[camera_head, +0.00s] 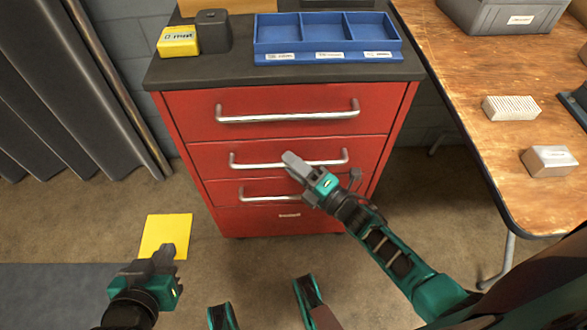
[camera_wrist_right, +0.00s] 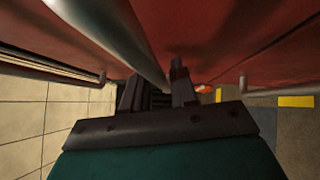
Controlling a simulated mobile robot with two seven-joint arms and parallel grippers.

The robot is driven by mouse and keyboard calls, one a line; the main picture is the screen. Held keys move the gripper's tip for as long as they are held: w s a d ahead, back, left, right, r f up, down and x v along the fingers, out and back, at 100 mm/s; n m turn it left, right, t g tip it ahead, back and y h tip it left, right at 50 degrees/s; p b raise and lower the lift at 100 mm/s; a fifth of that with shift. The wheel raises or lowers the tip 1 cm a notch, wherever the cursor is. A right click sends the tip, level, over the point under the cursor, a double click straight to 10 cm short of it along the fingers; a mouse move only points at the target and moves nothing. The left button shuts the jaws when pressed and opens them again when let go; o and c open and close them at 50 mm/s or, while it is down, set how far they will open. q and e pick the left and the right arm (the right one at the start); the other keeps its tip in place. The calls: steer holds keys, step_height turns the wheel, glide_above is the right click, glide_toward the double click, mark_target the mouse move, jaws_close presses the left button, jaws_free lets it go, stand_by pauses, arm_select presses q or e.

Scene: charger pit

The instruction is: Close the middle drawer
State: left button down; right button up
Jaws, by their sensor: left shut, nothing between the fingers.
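The red cabinet (camera_head: 230,225) has several drawers stacked in its front, each with a silver bar handle. The middle drawer (camera_head: 215,152) has its handle (camera_head: 255,165) partly hidden by my right gripper (camera_head: 293,162). I cannot tell from above how far this drawer stands out. My right gripper's fingertips are at that handle. In the right wrist view its two fingers (camera_wrist_right: 158,88) are parted, close to the red front, with a silver bar running toward the gap; contact is unclear. My left gripper (camera_head: 164,258) is shut and empty at the lower left, away from the cabinet.
A blue three-compartment tray (camera_head: 328,58) and a yellow box (camera_head: 178,41) stand on the cabinet top. A wooden table (camera_head: 460,80) is at the right. A yellow square (camera_head: 165,228) lies on the floor. A dark curtain (camera_head: 70,90) hangs at the left.

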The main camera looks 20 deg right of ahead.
steer(key=shift+o, duration=1)
steer(key=shift+s, duration=0.1)
arm_select(q)
steer(key=shift+s+a+p, duration=0.15)
steer(key=shift+a+p, duration=0.1)
steer(key=shift+p, duration=0.4)
arm_select(e)
steer(key=v, duration=1.3)
arm_select(q)
steer(key=shift+r, duration=0.2)
